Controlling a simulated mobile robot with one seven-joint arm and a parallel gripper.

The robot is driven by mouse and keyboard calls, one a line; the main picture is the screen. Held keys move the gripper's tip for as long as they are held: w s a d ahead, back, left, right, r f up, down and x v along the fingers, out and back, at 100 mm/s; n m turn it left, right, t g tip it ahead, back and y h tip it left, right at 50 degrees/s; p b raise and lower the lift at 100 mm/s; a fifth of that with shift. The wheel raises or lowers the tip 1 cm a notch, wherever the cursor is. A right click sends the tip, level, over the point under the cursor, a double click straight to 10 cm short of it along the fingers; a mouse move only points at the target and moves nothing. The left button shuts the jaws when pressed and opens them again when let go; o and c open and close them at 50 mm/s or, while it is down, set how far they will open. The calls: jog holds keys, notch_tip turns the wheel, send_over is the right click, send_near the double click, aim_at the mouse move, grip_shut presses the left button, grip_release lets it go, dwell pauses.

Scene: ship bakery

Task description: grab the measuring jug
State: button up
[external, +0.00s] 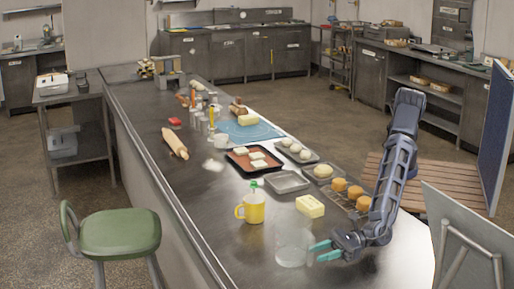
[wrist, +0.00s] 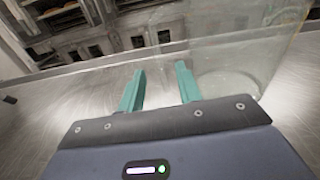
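The measuring jug (external: 291,246) is a clear, see-through vessel standing upright near the front end of the metal counter. In the wrist view the jug (wrist: 235,60) fills the upper right, just beyond and to the right of my fingers. My gripper (external: 320,251) is low over the counter, with its teal fingers pointing left at the jug's right side. In the wrist view my gripper (wrist: 160,85) has its two fingers apart with nothing held between them. The right finger overlaps the jug's outline; I cannot tell whether it touches.
A rack of buns (external: 355,200) is near my arm. A metal tray (external: 287,181) lies farther back. The counter's front left is bare.

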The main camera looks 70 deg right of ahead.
aim_at(310, 264)
jog(key=shift+x, duration=1.9)
jog(key=shift+c, duration=0.3)
jog(key=shift+d, duration=0.1)
grip_shut()
jog(key=shift+r, duration=0.2)
notch_tip(310, 264, up, 19)
jog(key=shift+r, duration=0.25)
